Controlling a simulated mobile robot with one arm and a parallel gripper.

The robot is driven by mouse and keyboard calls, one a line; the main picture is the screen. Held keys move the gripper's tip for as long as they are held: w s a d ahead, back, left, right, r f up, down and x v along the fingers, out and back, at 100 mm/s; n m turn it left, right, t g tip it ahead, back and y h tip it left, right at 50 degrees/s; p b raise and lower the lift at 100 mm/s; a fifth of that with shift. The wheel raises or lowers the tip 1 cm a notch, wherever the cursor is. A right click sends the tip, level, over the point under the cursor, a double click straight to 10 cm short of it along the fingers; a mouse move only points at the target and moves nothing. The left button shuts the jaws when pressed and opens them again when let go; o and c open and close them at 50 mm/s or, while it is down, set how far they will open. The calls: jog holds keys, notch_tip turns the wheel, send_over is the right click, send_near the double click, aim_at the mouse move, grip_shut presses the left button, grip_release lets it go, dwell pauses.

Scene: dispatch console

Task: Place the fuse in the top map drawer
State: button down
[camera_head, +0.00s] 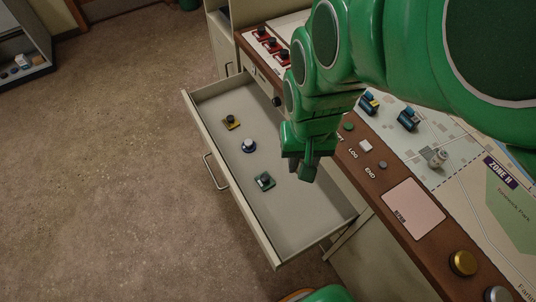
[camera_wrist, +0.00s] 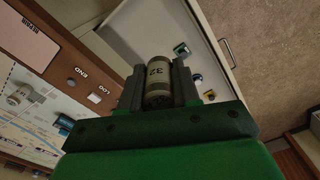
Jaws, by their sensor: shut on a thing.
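The fuse (camera_wrist: 158,82) is a beige-grey cylinder with dark end bands and the number 32 on its side. In the wrist view it sits between the two dark fingers of my gripper (camera_wrist: 157,76), which is shut on it. In the head view my gripper (camera_head: 302,170) points down above the right side of the open map drawer (camera_head: 300,215), near the console edge. The fuse is hidden there behind the fingers. The drawer is pulled out and shallow, with a pale floor; it also shows in the wrist view (camera_wrist: 118,42), beyond the fuse.
In the drawer lie a yellow-based piece (camera_head: 231,122), a white-and-blue piece (camera_head: 249,146) and a green-based piece (camera_head: 265,181). The console (camera_head: 405,215) on the right carries buttons, a map, blue pieces and a small grey cylinder (camera_head: 437,158).

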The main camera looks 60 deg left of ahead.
aim_at(288, 226)
notch_tip(288, 226, down, 41)
dwell(1.4)
jog(key=shift+f, duration=0.15)
jog(key=c, duration=0.8)
grip_release()
notch_tip(288, 226, up, 12)
dwell(0.4)
dwell(0.4)
